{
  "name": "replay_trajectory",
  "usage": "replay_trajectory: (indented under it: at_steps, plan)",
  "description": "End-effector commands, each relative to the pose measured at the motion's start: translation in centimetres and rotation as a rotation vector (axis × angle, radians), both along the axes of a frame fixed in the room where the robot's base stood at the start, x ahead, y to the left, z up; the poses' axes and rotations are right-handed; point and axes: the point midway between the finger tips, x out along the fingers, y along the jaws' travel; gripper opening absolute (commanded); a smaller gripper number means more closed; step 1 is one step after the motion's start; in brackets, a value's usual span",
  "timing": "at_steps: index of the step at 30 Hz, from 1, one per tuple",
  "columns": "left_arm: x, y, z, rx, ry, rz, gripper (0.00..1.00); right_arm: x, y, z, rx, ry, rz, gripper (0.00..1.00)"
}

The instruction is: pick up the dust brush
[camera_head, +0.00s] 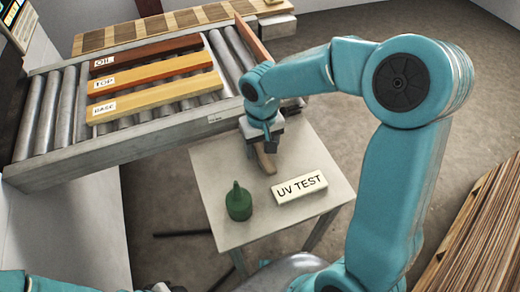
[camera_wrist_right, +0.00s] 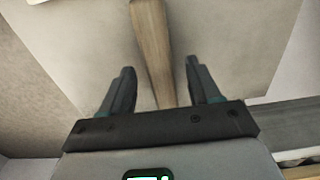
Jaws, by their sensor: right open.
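The dust brush (camera_head: 265,161) shows as a light wooden handle on the small white table, partly hidden under my right gripper (camera_head: 267,140). In the right wrist view the wooden handle (camera_wrist_right: 151,38) runs from the top edge down between the two dark fingers of my right gripper (camera_wrist_right: 159,66). The fingers are apart, one on each side of the handle, with a visible gap to each side. I cannot tell how high the fingertips are above the table. The bristles are not clearly seen.
On the white table (camera_head: 215,175) stand a green bottle (camera_head: 238,203) and a "UV TEST" block (camera_head: 299,187). Behind is a roller conveyor (camera_head: 120,135) with boards labelled OIL, TOP and BASE. Stacked wood strips (camera_head: 480,235) lie at the right.

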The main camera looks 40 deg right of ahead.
Motion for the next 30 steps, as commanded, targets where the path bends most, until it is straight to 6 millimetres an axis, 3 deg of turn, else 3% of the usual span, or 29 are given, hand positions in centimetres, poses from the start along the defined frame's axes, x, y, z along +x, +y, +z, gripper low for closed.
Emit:
replay_trajectory:
  at_steps: [4, 12, 18, 20, 30]
  plan:
    - [0.0, 0.0, -0.1, 0.000, 0.000, 0.000, 0.34, 0.1, -0.1, -2.1, -0.001, 0.002, 0.000, 0.62]
    - [0.0, 0.0, -0.1, 0.000, 0.000, 0.000, 0.34, 0.1, -0.1, -2.4, 0.000, 0.000, -0.001, 0.62]
    - [0.0, 0.0, -0.1, 0.000, 0.000, 0.000, 0.34, 0.1, -0.1, -2.4, 0.000, 0.000, 0.000, 0.05]
    - [0.0, 0.0, -0.1, 0.000, 0.000, 0.000, 0.34, 0.1, -0.1, -2.4, 0.000, -0.001, 0.000, 0.00]
    - [0.0, 0.0, 0.0, 0.000, 0.000, 0.000, 0.34, 0.2, -0.1, -1.6, -0.001, -0.003, 0.000, 0.00]
